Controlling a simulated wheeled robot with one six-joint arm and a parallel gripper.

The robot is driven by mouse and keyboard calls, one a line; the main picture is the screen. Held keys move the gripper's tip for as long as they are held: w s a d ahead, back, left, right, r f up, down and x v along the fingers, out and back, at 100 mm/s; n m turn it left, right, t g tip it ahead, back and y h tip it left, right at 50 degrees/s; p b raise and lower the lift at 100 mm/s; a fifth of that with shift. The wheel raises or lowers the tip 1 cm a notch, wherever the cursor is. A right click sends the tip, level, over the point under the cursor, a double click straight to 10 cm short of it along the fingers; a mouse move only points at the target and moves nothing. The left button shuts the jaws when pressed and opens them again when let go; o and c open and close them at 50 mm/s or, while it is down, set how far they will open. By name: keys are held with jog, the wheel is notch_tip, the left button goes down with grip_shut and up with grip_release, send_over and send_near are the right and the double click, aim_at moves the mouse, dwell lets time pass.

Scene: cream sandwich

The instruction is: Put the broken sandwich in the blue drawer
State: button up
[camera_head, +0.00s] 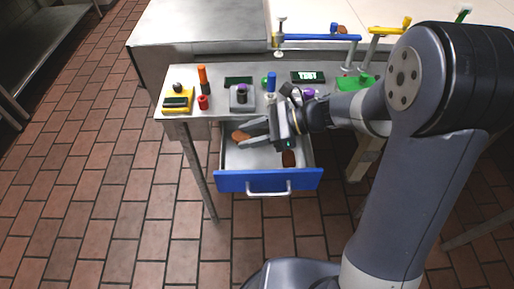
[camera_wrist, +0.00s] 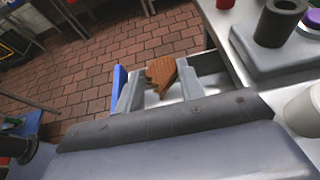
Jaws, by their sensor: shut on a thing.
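The blue drawer (camera_head: 230,182) is pulled open under the worktop, with its grey inside showing. My gripper (camera_head: 246,133) is over the open drawer, pointing left. It is shut on a brown broken sandwich (camera_head: 239,136), which shows at the fingertips. In the wrist view, the broken sandwich (camera_wrist: 164,74) has a jagged edge and sits between the two fingers of my gripper (camera_wrist: 160,85). The drawer's blue front also shows there (camera_wrist: 118,80). Another brown piece (camera_head: 289,158) lies in the right part of the drawer. The exact height of the held piece above the drawer floor is unclear.
The worktop (camera_head: 218,73) above the drawer holds a yellow device (camera_head: 178,99), an orange-and-black cylinder (camera_head: 203,79), a red button (camera_head: 203,102) and a grey block with a dark knob (camera_head: 242,97). A table leg (camera_head: 197,170) stands left of the drawer. The tiled floor in front is clear.

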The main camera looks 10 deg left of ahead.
jog(key=shift+f+b, duration=0.3)
jog(key=shift+f, duration=2.95)
jog(key=shift+f, duration=0.1)
jog(key=shift+f+b, duration=0.45)
jog(key=shift+f, duration=0.05)
jog(key=o, duration=1)
jog(key=shift+c, duration=0.2)
jog(key=shift+r, duration=0.1)
